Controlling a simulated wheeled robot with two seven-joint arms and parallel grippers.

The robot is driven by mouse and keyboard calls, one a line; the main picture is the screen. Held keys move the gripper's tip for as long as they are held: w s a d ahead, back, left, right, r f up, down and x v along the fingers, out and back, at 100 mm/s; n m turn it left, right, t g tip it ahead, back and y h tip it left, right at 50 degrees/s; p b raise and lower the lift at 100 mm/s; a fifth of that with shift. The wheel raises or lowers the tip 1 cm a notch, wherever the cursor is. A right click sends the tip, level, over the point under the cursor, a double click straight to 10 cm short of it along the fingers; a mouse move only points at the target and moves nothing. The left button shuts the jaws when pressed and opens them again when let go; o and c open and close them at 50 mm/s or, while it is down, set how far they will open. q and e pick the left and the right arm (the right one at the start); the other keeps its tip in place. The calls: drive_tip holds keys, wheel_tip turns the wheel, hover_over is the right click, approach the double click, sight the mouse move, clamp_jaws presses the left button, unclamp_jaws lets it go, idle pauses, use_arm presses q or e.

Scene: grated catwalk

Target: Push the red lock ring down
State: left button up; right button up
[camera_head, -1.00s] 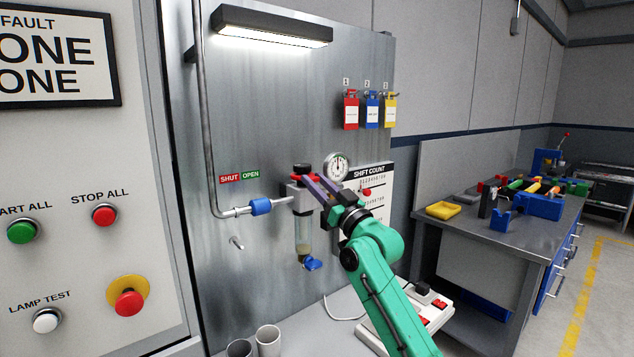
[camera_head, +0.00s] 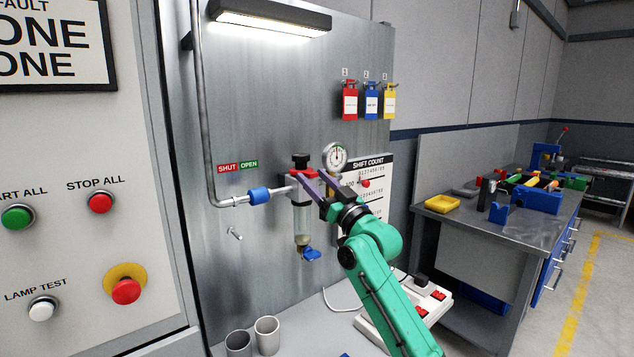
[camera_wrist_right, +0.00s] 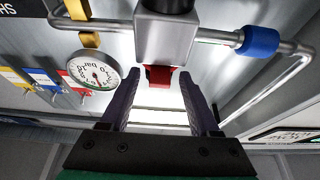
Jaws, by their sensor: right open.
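The regulator on the metal panel has a black knob (camera_head: 301,159) on top, a grey block and a clear bowl (camera_head: 301,223) below. The red lock ring (camera_head: 310,173) shows just under the knob, partly hidden by my right gripper's fingers. My right gripper (camera_head: 309,174) is open, its two purple fingers reaching to the regulator from the lower right. In the right wrist view, a red part (camera_wrist_right: 158,77) at the edge of the grey block (camera_wrist_right: 165,38) lies between the spread fingertips (camera_wrist_right: 161,84). Whether the fingers touch it I cannot tell. My left gripper is out of view.
A pressure gauge (camera_head: 336,157) is close to the right of the regulator. A pipe with a blue sleeve (camera_head: 259,195) runs in from the left. Two grey cups (camera_head: 266,335) stand below. A workbench (camera_head: 530,230) stands at the right.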

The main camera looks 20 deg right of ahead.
drive_tip(key=b+v, duration=0.5)
drive_tip(key=v, duration=0.9)
drive_tip(key=shift+s+b, duration=0.25)
drive_tip(key=shift+b, duration=0.05)
drive_tip(key=shift+f, duration=0.1)
